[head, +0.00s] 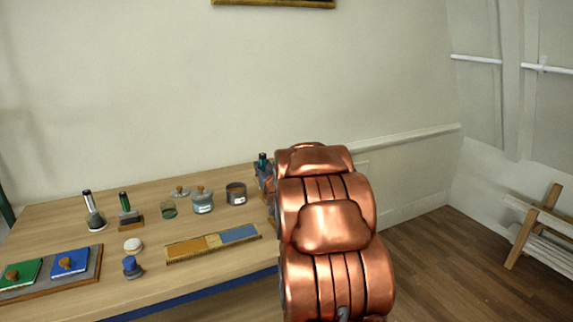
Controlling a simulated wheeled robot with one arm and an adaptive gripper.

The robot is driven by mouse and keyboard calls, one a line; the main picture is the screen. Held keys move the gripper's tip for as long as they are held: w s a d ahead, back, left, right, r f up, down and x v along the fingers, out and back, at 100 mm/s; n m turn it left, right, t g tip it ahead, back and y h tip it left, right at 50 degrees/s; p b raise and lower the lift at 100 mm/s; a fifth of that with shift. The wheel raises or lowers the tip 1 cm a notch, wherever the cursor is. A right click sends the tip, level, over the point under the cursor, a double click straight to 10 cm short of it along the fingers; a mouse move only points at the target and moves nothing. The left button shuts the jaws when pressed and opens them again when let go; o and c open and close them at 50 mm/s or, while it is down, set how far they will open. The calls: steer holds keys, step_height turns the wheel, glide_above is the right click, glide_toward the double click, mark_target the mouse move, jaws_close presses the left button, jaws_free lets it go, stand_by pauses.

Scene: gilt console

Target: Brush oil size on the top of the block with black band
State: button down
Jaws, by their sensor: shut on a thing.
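My gripper (264,182) shows only in part at the table's right end, behind my copper-coloured arm. A dark upright handle with a teal band (262,160) stands out of its top, and the gripper is shut on it. The handle's lower end and the fingertips are hidden. A grey open tin with a pale label (236,195) stands just left of the gripper, apart from it. A lidded glass jar with a wooden knob (203,202) stands left of the tin. I cannot make out a block with a black band; my arm may hide it.
On the wooden table (60,220) stand two upright brush-like tools (92,212) (126,209), a small greenish glass (168,210), a white round piece (133,245), and a blue knobbed piece (132,268). A long gold-and-blue strip (186,249) and a board with green and blue pads (95,264) lie in front.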

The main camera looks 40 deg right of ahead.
steer(key=s+d+f+h, duration=0.1)
steer(key=s+d+f, duration=0.1)
steer(key=s+d, duration=0.2)
steer(key=shift+s+d+f+m, duration=0.3)
steer(key=shift+d+m, duration=0.1)
steer(key=shift+d, duration=0.25)
steer(key=shift+f, duration=0.1)
stand_by(0.5)
steer(key=b, duration=0.5)
steer(key=shift+w+f+b, duration=0.3)
steer(key=shift+f+b, duration=0.05)
steer(key=shift+b, duration=0.05)
steer(key=b, duration=0.3)
